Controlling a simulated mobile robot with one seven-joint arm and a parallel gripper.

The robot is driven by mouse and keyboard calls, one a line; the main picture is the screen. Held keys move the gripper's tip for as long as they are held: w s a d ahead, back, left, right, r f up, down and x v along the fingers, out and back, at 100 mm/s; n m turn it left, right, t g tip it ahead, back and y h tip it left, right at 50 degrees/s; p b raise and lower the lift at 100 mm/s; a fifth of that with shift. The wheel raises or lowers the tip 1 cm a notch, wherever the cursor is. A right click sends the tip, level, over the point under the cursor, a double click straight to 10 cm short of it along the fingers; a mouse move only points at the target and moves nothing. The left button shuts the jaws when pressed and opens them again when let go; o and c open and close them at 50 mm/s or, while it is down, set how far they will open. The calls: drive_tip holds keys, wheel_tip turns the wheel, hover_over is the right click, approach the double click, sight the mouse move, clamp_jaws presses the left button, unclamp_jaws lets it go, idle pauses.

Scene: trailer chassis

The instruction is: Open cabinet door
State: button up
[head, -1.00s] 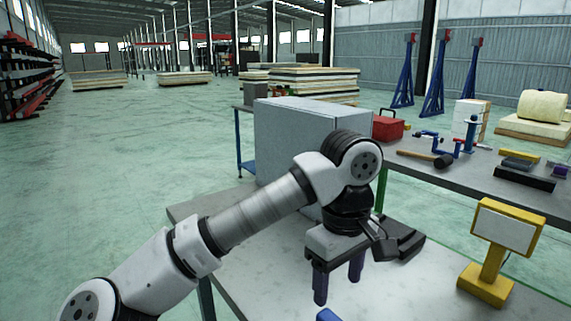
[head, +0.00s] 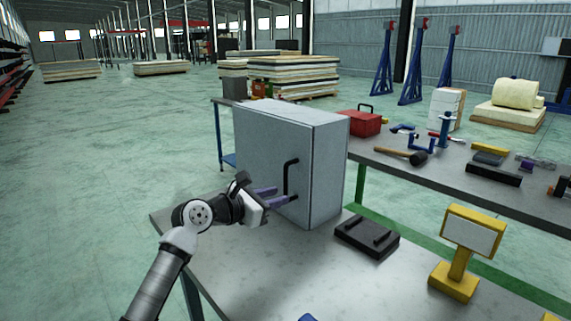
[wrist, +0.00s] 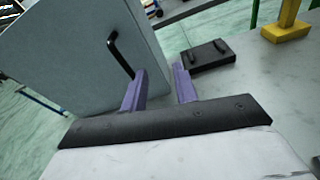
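The grey cabinet (head: 332,165) stands on the near table. Its door (head: 262,140) looks shut and carries a black vertical bar handle (head: 291,178) near its right edge. The handle also shows in the wrist view (wrist: 120,56). My gripper (head: 284,194) is in front of the door, at the handle's lower part. In the wrist view my gripper (wrist: 160,72) has its two purple fingers apart, with nothing between them. The left finger is close to the handle's lower end; I cannot tell whether they touch.
A black block with bars (head: 367,237) lies on the near table (head: 300,270), right of the cabinet. A yellow stand (head: 455,282) is farther right. A second table (head: 460,190) behind holds a red toolbox (head: 361,122) and tools. Floor left of the door is clear.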

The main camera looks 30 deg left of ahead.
sight(286, 173)
drive_tip(key=a+n+t+y, duration=0.2)
drive_tip(key=a+n, duration=0.2)
drive_tip(key=a, duration=0.2)
drive_tip(key=w+p, duration=0.1)
drive_tip(key=w, duration=0.3)
drive_tip(key=w+d+p, duration=0.1)
drive_tip(key=w+p, duration=0.1)
drive_tip(key=w, duration=0.3)
drive_tip(key=w+d+p, duration=0.1)
drive_tip(key=w+p, duration=0.1)
drive_tip(key=w, duration=0.2)
drive_tip(key=shift+w, duration=0.2)
clamp_jaws()
